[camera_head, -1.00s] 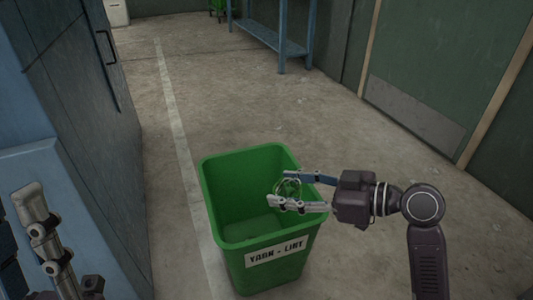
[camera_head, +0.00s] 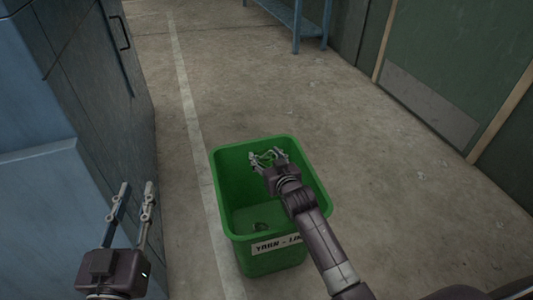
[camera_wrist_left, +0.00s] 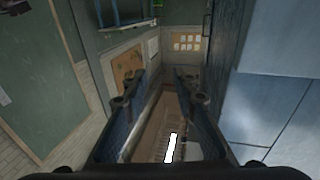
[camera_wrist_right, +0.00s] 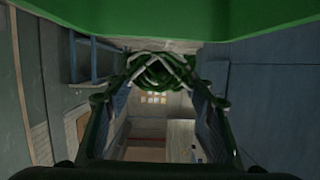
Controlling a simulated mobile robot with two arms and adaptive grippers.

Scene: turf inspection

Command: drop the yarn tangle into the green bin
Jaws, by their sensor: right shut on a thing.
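The green bin (camera_head: 228,190) stands on the floor in the middle of the head view, with a white "YARN - LINT" label on its front. My right gripper (camera_head: 267,157) is over the bin's far part, within the rim outline. It is shut on the yarn tangle (camera_wrist_right: 162,72), a loose ball of pale and green strands between its fingertips in the right wrist view. The bin's green wall (camera_wrist_right: 180,18) fills the top of that view. My left gripper (camera_head: 136,188) is open and empty, left of the bin.
A blue cabinet (camera_head: 95,110) stands along the left. A blue bench frame (camera_head: 295,20) is at the back, and a green door (camera_head: 450,70) is at the right. A small dark patch, unclear, shows on the bin floor. The floor behind the bin is clear.

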